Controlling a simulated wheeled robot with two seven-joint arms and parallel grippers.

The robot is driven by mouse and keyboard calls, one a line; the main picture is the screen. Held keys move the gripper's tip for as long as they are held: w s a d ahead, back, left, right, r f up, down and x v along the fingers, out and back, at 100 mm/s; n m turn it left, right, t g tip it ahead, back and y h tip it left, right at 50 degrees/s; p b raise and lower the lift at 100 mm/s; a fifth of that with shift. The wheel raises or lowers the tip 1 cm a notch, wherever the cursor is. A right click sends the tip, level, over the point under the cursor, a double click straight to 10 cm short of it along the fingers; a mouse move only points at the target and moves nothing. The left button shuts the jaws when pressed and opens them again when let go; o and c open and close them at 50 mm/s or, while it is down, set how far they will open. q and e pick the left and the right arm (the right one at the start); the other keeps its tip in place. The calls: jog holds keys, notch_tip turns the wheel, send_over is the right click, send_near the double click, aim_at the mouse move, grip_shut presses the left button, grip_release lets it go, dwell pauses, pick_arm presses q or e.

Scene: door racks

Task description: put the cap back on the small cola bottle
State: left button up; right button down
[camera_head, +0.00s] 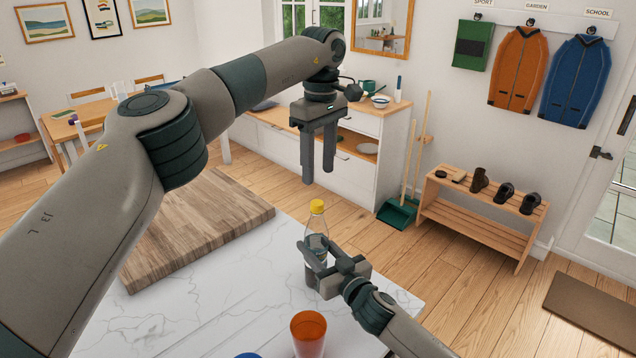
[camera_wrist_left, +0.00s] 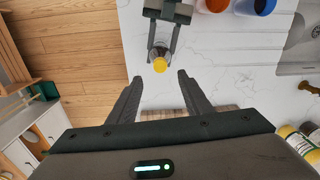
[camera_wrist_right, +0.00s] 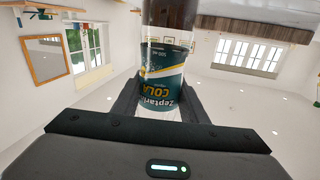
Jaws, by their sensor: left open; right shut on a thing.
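The small cola bottle (camera_head: 316,226) stands upright at the right part of the white marble counter. The yellow cap (camera_head: 317,206) sits at the top of its neck; I cannot tell how firmly it is seated. My right gripper (camera_head: 326,258) is shut around the bottle's body. In the right wrist view the bottle's dark cola label (camera_wrist_right: 166,75) shows between the fingers. My left gripper (camera_head: 317,177) is open and empty, pointing down above the cap, apart from it. In the left wrist view the cap (camera_wrist_left: 159,65) lies between the lines of the two open fingers.
An orange cup (camera_head: 308,334) stands on the counter in front of the bottle, with a blue item (camera_head: 248,355) beside it. A wooden board (camera_head: 205,225) lies to the left. The left wrist view shows a sink (camera_wrist_left: 303,45) and yellow-topped containers (camera_wrist_left: 290,137) at the right.

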pick_arm(q)
jog(key=shift+r, duration=2)
pick_arm(e)
jog(key=c, duration=1)
grip_release()
jog(key=shift+s+d, duration=0.1)
pick_arm(q)
notch_tip(320, 180, down, 5)
jog(key=b, duration=0.4)
jog(key=shift+r+b, duration=0.15)
jog(key=shift+b, duration=0.2)
pick_arm(e)
jog(key=v, duration=1.7)
jog(key=shift+s, duration=0.1)
pick_arm(q)
jog(key=shift+d+f, duration=0.15)
jog(key=shift+f, duration=0.05)
pick_arm(e)
jog(key=shift+s+d, duration=0.1)
